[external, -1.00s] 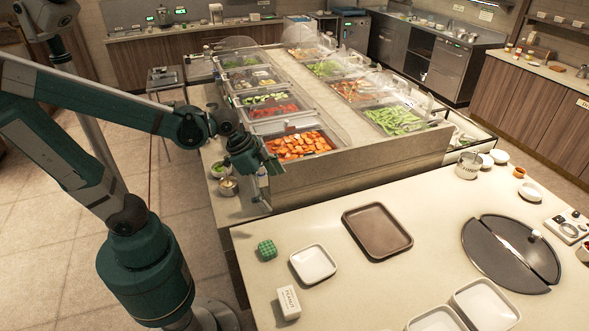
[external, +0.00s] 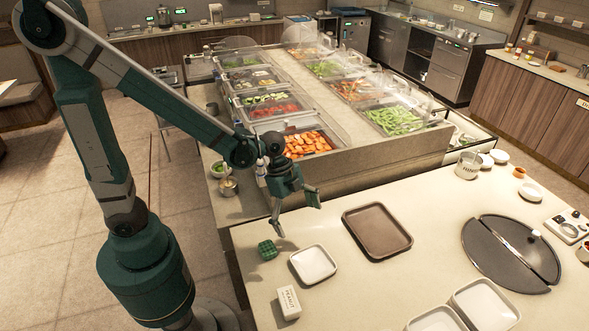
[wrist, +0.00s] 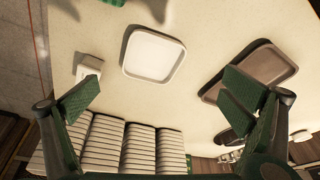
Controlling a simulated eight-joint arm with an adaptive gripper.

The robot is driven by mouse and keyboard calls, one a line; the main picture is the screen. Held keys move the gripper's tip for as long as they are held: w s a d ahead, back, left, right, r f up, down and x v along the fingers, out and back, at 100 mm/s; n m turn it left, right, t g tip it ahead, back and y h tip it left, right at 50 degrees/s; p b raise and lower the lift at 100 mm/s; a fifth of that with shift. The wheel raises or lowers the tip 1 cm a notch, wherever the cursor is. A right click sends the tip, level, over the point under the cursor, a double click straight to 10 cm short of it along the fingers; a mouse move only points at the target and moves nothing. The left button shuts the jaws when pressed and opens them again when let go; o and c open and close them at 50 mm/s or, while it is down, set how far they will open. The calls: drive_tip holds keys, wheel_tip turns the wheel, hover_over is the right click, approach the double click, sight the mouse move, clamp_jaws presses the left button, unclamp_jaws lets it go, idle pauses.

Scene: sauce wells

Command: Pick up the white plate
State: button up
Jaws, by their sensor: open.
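The white plate (external: 313,264) is a small square dish with rounded corners. It lies flat on the near counter, between a green patterned block and a brown tray. In the wrist view the white plate (wrist: 152,55) shows whole, above the space between my fingers. My gripper (external: 297,218) is open and empty, in the air above the counter's back edge, behind the plate and apart from it. Its two spread fingers also show in the wrist view (wrist: 165,105).
A brown tray (external: 377,231) lies right of the plate. A green block (external: 267,249) sits to its left and a white peanut box (external: 288,303) in front. White dishes (external: 480,303) stand at the front right. The salad bar (external: 385,150) rises behind the counter.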

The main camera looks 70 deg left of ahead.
sight(314, 267)
drive_tip(key=w+d+f+m+g, duration=0.1)
drive_tip(key=w+d+f+m, duration=0.1)
drive_tip(key=f, duration=0.5)
drive_tip(key=shift+d+f+m+g+h, duration=0.35)
drive_tip(key=shift+d+m, duration=0.55)
drive_tip(key=shift+d, duration=0.35)
drive_tip(key=shift+b+x, duration=0.35)
drive_tip(key=shift+x, duration=0.9)
drive_tip(key=shift+f, duration=0.1)
drive_tip(key=shift+b+x, duration=0.5)
drive_tip(key=shift+x, duration=2)
drive_tip(key=shift+w+d, duration=0.15)
drive_tip(key=shift+f+b, duration=0.2)
drive_tip(key=shift+b, duration=0.15)
